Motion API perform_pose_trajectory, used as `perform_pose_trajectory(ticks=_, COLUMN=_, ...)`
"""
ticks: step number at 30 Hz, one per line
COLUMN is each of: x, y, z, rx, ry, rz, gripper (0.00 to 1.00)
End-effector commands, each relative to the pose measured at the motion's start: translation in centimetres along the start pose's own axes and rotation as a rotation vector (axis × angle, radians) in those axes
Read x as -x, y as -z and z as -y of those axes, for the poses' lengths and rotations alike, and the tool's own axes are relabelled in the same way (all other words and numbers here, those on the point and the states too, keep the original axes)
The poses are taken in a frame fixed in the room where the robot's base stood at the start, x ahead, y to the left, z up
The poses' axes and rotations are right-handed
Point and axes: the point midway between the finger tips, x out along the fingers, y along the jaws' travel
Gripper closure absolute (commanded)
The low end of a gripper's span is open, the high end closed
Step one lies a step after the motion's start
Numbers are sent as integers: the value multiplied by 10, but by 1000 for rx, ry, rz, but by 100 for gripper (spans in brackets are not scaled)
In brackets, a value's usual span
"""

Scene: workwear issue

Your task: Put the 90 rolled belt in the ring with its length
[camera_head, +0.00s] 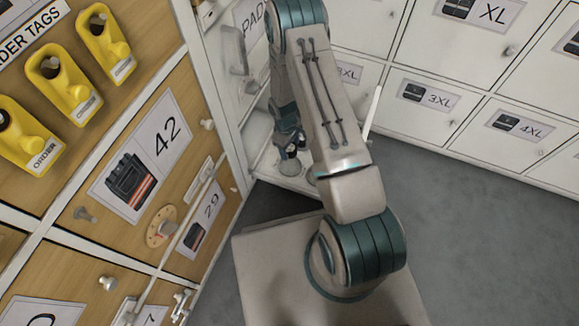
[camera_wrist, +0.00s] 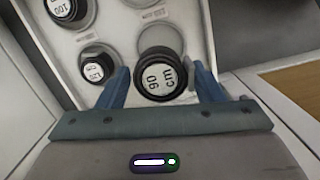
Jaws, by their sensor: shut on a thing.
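The 90 rolled belt (camera_wrist: 160,76) is a black roll with a white face reading "90 cm". In the wrist view it sits between the two blue fingers of my gripper (camera_wrist: 163,80), which is shut on it. A pale ring (camera_wrist: 160,33) shows just beyond the belt, which hides part of it; I cannot tell whether the belt touches it. In the head view my gripper (camera_head: 290,143) is low by the white shelf (camera_head: 268,168), and the belt is too small there to read.
Other rolled belts stand in rings on the white board: one marked 100 (camera_wrist: 63,9) and a smaller one (camera_wrist: 95,71) left of the held belt. Wooden drawers with knobs (camera_head: 140,175) are left of my arm; white lockers (camera_head: 470,70) stand behind. Grey floor (camera_head: 480,220) is clear at right.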

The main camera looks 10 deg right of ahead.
Motion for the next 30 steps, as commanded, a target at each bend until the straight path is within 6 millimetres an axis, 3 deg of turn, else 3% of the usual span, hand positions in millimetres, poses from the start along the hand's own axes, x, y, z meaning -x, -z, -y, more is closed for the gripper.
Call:
perform_pose_trajectory(ticks=9, x=-55, y=6, z=0, rx=2, ry=1, rz=1, gripper=69)
perform_pose_trajectory(ticks=20, x=-97, y=11, z=0, rx=1, ry=0, rz=1, gripper=69)
perform_pose_trajectory(ticks=30, x=-100, y=12, z=0, rx=1, ry=0, rz=0, gripper=69)
